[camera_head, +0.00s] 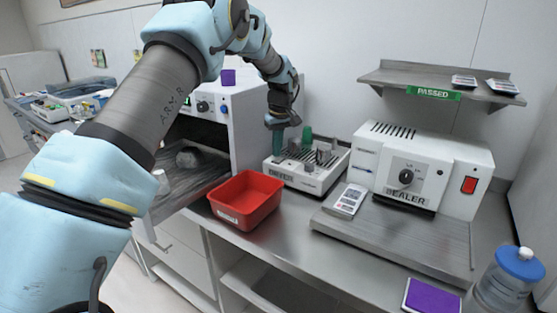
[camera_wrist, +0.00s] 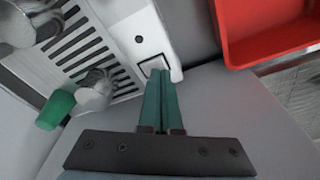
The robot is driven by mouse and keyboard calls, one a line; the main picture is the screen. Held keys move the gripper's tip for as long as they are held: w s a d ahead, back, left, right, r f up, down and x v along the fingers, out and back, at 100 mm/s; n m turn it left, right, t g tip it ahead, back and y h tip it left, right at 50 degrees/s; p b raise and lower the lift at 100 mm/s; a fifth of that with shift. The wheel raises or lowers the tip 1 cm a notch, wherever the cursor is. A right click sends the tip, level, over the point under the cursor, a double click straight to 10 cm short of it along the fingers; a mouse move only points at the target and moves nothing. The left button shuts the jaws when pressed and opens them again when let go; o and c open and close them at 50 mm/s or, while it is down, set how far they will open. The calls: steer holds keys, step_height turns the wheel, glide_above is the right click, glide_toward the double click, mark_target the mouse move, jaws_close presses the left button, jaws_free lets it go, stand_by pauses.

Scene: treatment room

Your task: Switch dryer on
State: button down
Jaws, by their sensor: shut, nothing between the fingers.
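The dryer is a low white box with a slotted top (camera_head: 313,153) on the steel counter, in the middle of the head view. In the wrist view its slotted top and white panel (camera_wrist: 130,22) fill the upper left. A small black-framed switch (camera_wrist: 153,65) shows on that panel, partly behind the fingertips. My gripper (camera_head: 278,150) is shut and empty, with its green fingers pointing down at the dryer's left end. In the wrist view the fingertips (camera_wrist: 164,73) overlap the switch's lower right edge. I cannot tell whether they touch it, or the switch's position.
Metal items and a green piece (camera_wrist: 55,110) stand on the dryer. A red bin (camera_head: 246,199) sits close in front of it. A sealer (camera_head: 422,165) stands to the right, with a small white device (camera_head: 346,200) on its left. An open-fronted white cabinet (camera_head: 245,115) is behind left.

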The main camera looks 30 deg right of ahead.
mark_target(277, 160)
steer(key=shift+f+b, duration=0.35)
steer(key=shift+f, duration=0.35)
steer(key=shift+r, duration=0.2)
steer(key=shift+r+p, duration=2.35)
steer(key=shift+r, duration=1.05)
steer(key=shift+f, duration=0.1)
